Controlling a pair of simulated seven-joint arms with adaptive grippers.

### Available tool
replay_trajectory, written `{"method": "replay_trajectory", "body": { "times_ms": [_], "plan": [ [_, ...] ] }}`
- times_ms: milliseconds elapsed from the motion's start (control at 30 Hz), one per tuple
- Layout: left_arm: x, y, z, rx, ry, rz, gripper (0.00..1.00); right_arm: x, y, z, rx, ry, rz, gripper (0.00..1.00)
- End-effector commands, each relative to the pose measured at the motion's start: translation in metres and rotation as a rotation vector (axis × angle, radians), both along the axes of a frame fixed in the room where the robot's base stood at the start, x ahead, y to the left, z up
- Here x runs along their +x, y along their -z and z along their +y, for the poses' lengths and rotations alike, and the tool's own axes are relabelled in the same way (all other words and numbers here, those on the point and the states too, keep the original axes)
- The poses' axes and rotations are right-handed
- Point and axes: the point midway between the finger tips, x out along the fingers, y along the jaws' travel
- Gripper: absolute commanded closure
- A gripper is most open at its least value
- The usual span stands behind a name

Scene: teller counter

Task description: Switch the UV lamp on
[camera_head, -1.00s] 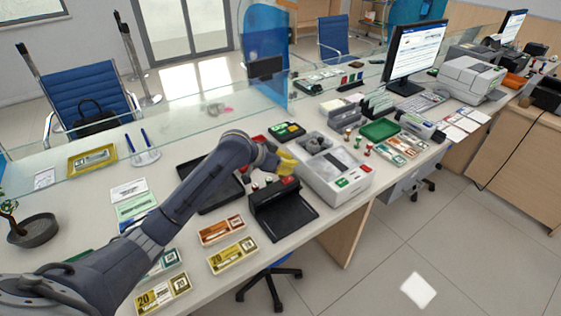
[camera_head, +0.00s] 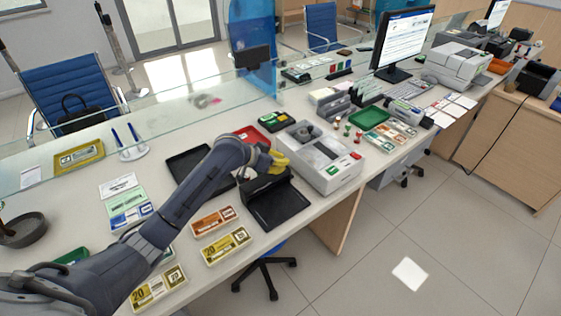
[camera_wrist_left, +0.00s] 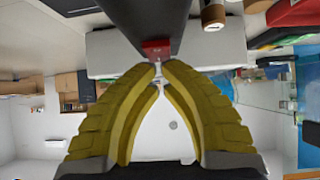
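The UV lamp is a black unit with a raised hood (camera_head: 264,187) over a flat black base plate (camera_head: 279,208), standing near the front edge of the counter. In the left wrist view a small red switch (camera_wrist_left: 156,46) shows on its dark body (camera_wrist_left: 150,20), just beyond the fingertips. My left gripper (camera_head: 276,163) has yellow fingers and is at the top of the hood. In the left wrist view its fingertips (camera_wrist_left: 158,67) come together, with nothing seen held between them. Whether they touch the switch is unclear. My right gripper is not in view.
A grey-white counting machine (camera_head: 324,160) stands close to the right of the lamp. A black tray (camera_head: 186,163) lies behind my left arm. Banknote bundles (camera_head: 226,245) lie in front to the left. A glass screen runs along the back.

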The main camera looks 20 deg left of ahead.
Motion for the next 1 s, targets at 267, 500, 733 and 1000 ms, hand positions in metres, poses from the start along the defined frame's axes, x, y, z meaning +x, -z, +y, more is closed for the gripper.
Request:
{"method": "replay_trajectory", "body": {
  "times_ms": [267, 500, 733, 1000],
  "plan": [
    [0.003, 0.005, -0.001, 0.002, 0.000, 0.000, 1.00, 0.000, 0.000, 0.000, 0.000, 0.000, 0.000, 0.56],
    [0.001, 0.004, 0.000, 0.002, 0.000, 0.000, 1.00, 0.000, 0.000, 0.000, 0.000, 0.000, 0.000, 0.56],
    [-0.005, 0.002, 0.005, 0.002, -0.002, 0.000, 1.00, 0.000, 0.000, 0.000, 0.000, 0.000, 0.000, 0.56],
    [-0.010, 0.000, 0.008, 0.001, 0.000, -0.001, 1.00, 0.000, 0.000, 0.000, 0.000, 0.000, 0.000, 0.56]
  ]
}}
